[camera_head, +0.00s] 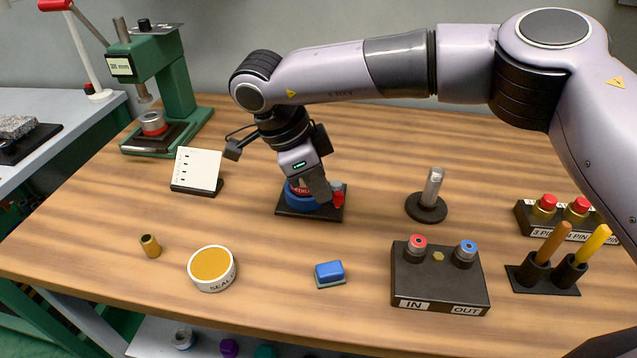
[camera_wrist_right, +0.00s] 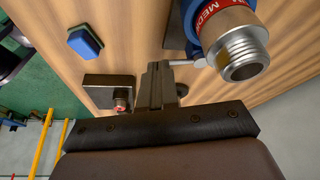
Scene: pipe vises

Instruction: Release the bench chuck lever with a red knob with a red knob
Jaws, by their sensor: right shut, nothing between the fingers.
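The bench chuck is a blue round body (camera_head: 299,197) on a dark base plate (camera_head: 290,213) at mid-table. In the right wrist view its blue body (camera_wrist_right: 203,22) carries a silver threaded fitting (camera_wrist_right: 243,56) and a red label. A red knob (camera_head: 338,199) shows at the chuck's right side. In the right wrist view a pale lever rod (camera_wrist_right: 184,62) runs from the chuck to the fingertips. My right gripper (camera_head: 319,190) is shut, with its tips over the chuck beside the knob. It also shows in the right wrist view (camera_wrist_right: 156,68). Whether it touches the lever, I cannot tell. My left gripper is out of view.
A green press (camera_head: 178,78) stands back left, with a white card stand (camera_head: 197,170) before it. A seal tin (camera_head: 211,268), blue block (camera_head: 329,272) and IN/OUT box (camera_head: 437,278) stand in front. A dark round stand (camera_head: 427,208) is to the right.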

